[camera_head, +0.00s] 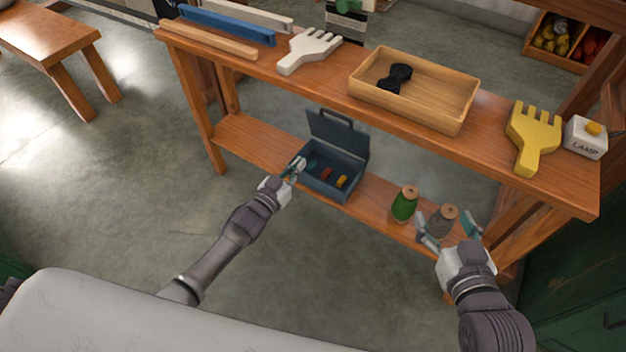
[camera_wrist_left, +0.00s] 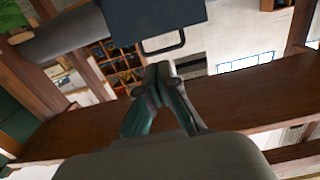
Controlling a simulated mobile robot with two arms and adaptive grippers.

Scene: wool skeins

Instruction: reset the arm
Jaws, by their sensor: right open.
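My left gripper (camera_head: 294,167) is at the left front edge of the open dark blue-grey toolbox (camera_head: 334,165) on the lower shelf. In the left wrist view its fingertips (camera_wrist_left: 158,76) are together, with nothing seen between them, just below part of the toolbox (camera_wrist_left: 155,18). Whether they touch it I cannot tell. My right gripper (camera_head: 446,226) is open at the front of the lower shelf. Its fingers appear on either side of a grey wool spool (camera_head: 442,220); contact cannot be told. A green wool spool (camera_head: 404,205) stands to its left.
The upper shelf (camera_head: 310,84) carries a wooden tray (camera_head: 450,108) with a black skein (camera_head: 396,79), white (camera_head: 306,50) and yellow (camera_head: 532,133) fork-shaped pieces, and a lamp-labelled box (camera_head: 585,138). The floor (camera_head: 110,190) at left is clear.

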